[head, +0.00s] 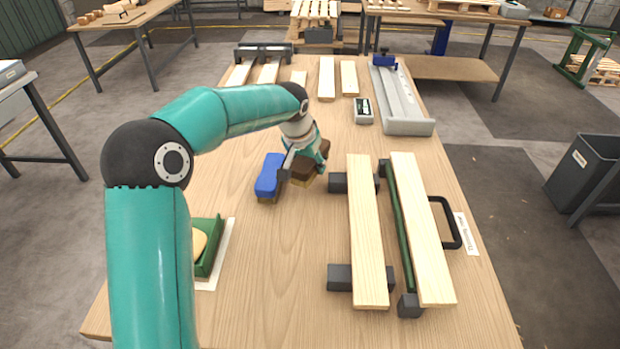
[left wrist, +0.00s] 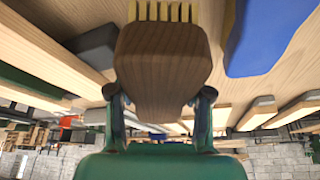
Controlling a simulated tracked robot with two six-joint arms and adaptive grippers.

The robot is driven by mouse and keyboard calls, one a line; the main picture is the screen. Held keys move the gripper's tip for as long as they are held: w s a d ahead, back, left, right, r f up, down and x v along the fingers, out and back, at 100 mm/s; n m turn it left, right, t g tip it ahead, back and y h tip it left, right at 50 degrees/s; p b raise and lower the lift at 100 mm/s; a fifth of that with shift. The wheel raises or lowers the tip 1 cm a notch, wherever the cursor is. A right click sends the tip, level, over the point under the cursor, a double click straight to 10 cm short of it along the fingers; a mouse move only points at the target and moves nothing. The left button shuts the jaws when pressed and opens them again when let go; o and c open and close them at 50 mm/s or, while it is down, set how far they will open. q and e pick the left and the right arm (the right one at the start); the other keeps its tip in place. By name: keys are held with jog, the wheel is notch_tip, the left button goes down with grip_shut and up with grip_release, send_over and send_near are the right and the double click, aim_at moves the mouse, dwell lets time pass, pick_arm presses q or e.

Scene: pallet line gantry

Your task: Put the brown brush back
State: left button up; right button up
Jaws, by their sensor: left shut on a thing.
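The brown brush (head: 303,169), a dark wooden block with yellow bristles, is at mid-table in the head view. My left gripper (head: 316,157) is shut on it, with one finger on each side of the block (left wrist: 160,65) in the left wrist view. The bristles face the table; I cannot tell whether they touch it. A blue brush (head: 269,175) is just left of the brown one, and also shows in the left wrist view (left wrist: 265,35). A green holder (head: 211,255) with a pale yellowish thing in it is at the table's left, partly hidden by my arm. My right gripper is not in view.
Two long planks (head: 367,230) (head: 420,225) lie on dark supports at the right. A grey metal channel (head: 400,95) and a small grey box (head: 363,110) are farther back, near several boards. The table front between holder and planks is clear.

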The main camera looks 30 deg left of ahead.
aim_at(304, 161)
pick_arm(q)
jog(key=shift+f, duration=2.35)
jog(key=shift+f, duration=0.1)
jog(key=o, duration=0.8)
jog(key=shift+o, duration=0.2)
jog(key=v, duration=1.1)
jog(key=shift+r, duration=0.2)
jog(key=shift+s+r, duration=0.15)
jog(key=shift+r, duration=0.25)
